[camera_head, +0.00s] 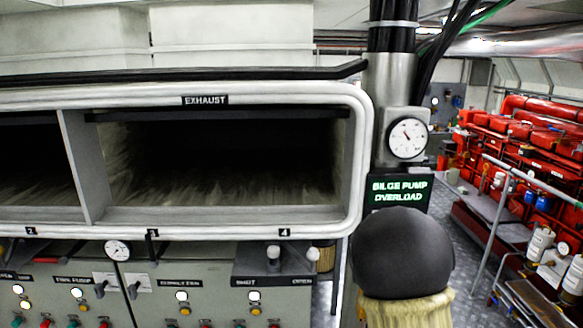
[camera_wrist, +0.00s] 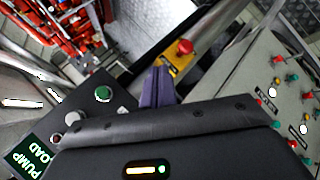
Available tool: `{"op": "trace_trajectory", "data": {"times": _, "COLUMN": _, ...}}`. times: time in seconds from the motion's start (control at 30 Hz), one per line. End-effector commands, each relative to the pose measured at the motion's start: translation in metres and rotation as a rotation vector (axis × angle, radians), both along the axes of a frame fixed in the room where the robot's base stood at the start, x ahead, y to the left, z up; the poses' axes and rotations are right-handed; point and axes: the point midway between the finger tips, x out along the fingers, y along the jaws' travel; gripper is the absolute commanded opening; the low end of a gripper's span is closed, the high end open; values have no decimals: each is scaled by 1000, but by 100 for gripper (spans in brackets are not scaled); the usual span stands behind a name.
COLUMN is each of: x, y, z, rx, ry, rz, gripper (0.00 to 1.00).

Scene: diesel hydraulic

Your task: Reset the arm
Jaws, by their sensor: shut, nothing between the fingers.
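My gripper (camera_wrist: 160,72) shows in the wrist view as two purple fingers lying together, with nothing visible between them. They point toward a yellow box with a red button (camera_wrist: 184,47); I cannot tell how far apart they are. The fingers do not show in the head view.
An exhaust housing (camera_head: 150,225) with dark openings stands above a control console (camera_head: 150,255); console buttons show in the wrist view. A gauge (camera_head: 407,138) and bilge pump overload sign (camera_head: 399,193) are at centre right. Red machinery (camera_head: 520,140) and a railing (camera_head: 490,240) stand right.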

Motion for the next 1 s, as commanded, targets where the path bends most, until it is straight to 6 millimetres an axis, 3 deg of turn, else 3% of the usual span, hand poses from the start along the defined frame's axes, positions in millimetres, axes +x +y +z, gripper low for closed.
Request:
{"op": "trace_trajectory", "data": {"times": 0.1, "x": -26, "y": 26, "z": -10, "rx": 238, "ry": 33, "rz": -80, "gripper": 0}}
{"op": "trace_trajectory", "data": {"times": 0.3, "x": -77, "y": 67, "z": -15, "rx": 545, "ry": 135, "rz": -244, "gripper": 0}}
{"op": "trace_trajectory", "data": {"times": 0.6, "x": -165, "y": 99, "z": -11, "rx": 750, "ry": 298, "rz": -546, "gripper": 0}}
{"op": "trace_trajectory", "data": {"times": 0.73, "x": -182, "y": 101, "z": -10, "rx": 759, "ry": 323, "rz": -617, "gripper": 0}}
{"op": "trace_trajectory", "data": {"times": 1.0, "x": -184, "y": 102, "z": -9, "rx": 761, "ry": 327, "rz": -630, "gripper": 0}}
